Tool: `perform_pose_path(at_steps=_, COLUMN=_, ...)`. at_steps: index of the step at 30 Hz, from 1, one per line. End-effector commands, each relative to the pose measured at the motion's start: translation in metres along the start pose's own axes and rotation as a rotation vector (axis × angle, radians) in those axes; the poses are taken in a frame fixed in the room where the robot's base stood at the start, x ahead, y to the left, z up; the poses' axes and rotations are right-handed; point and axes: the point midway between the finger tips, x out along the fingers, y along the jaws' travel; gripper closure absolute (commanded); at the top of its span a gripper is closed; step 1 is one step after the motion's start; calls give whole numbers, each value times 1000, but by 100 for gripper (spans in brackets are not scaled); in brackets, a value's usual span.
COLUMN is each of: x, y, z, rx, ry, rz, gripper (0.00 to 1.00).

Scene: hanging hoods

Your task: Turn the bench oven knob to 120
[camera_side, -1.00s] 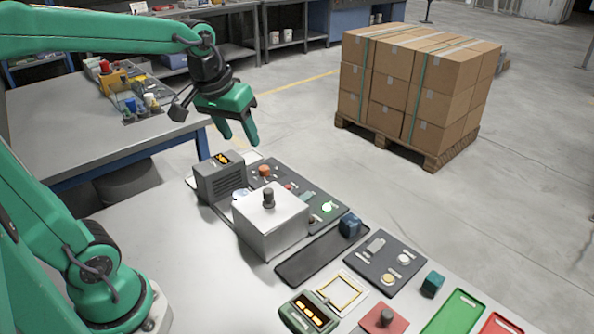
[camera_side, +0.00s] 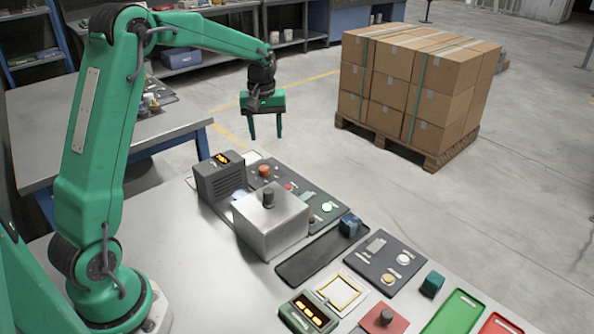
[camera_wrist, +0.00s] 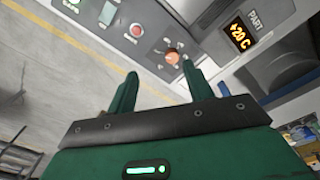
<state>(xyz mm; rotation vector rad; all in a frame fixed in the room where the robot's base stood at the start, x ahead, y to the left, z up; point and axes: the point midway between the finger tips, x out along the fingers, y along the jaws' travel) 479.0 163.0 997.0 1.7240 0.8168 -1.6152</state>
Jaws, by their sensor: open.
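The bench oven (camera_side: 221,178) is a dark grey box with an orange lit display; in the wrist view the display (camera_wrist: 239,32) appears to read about 20 C. An orange round knob (camera_side: 264,170) sits on the dark panel just right of the oven. In the wrist view the knob (camera_wrist: 172,57) has marks around it; its exact setting is too small to read. My gripper (camera_side: 265,136) is open and empty, fingers pointing down, above and behind the panel, apart from the knob. In the wrist view the fingertips (camera_wrist: 160,69) show just below the knob.
A metal box (camera_side: 270,222) with a dark knob on top stands in front of the panel. A blue cube (camera_side: 349,225), a dark tray (camera_side: 310,262) and a green display device (camera_side: 309,312) lie to the right. Free bench is at the front left.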

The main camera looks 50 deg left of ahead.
Motion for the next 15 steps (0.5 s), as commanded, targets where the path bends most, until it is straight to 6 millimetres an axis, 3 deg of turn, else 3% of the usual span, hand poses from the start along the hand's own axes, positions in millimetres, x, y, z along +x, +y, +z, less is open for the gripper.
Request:
perform_pose_path(at_steps=6, x=44, y=-5, z=-34, rx=-118, ry=-46, rz=-35, gripper=48)
perform_pose_path(at_steps=15, x=73, y=-11, z=-53, rx=-195, ry=-72, rz=-56, gripper=48)
